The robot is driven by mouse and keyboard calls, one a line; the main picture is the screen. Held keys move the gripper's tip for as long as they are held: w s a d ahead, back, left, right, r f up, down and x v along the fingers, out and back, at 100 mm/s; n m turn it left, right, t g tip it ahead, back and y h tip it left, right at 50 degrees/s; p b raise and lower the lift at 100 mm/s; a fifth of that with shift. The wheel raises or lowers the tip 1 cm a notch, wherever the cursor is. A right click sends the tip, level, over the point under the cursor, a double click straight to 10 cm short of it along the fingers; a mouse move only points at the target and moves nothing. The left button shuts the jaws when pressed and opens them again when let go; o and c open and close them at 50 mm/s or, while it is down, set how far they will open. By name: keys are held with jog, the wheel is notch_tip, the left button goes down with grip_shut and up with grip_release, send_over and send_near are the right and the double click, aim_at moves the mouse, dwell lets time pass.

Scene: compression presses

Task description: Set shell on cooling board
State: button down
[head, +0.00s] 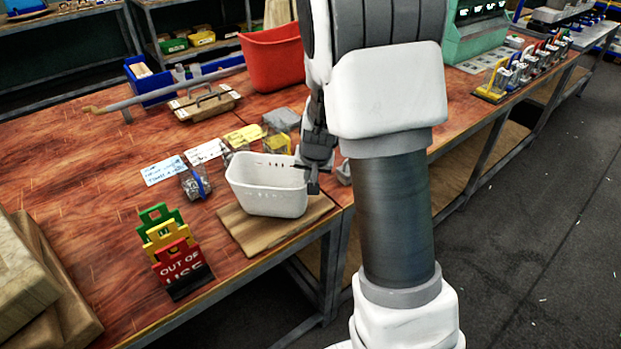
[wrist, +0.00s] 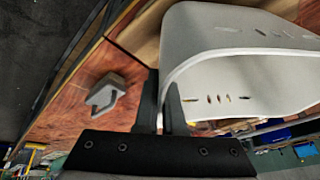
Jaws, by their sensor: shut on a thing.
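The shell is a white, open-topped bin with slots in its walls (head: 266,197). It is upright over the wooden cooling board (head: 262,237), at the table's front edge. Whether its base touches the board or hangs slightly above is not clear. My gripper (head: 312,180) is shut on the bin's right rim. In the wrist view the two dark fingers (wrist: 167,98) pinch the wall of the white bin (wrist: 245,75). Part of the board (wrist: 140,35) shows beyond it. The bin hides the back of the board.
A green, yellow and red sign stack (head: 170,248) stands left of the board. Labels and small parts (head: 195,183) lie behind the bin. A red bin (head: 272,58) is farther back. A grey clip-like part (wrist: 105,93) lies near my fingers. The table's left middle is clear.

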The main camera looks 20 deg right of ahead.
jog(key=shift+f, duration=0.15)
jog(key=c, duration=1)
grip_release()
jog(key=shift+r, duration=0.5)
jog(key=s+a+r+n+y+p, duration=0.1)
jog(key=s+a+r+p, duration=0.15)
jog(key=s+r, duration=0.55)
jog(key=s+a+r+n+p, duration=0.1)
jog(key=s+a+r+n, duration=0.15)
jog(key=s+r, duration=0.8)
jog(key=s, duration=0.1)
jog(key=s+a+r+n, duration=0.1)
jog(key=s+r, duration=0.1)
jog(key=s, duration=0.1)
jog(key=s+a+r+n, duration=0.1)
jog(key=s+r, duration=0.1)
jog(key=s, duration=0.1)
jog(key=shift+s+a+t, duration=0.25)
jog(key=shift+s+t, duration=0.15)
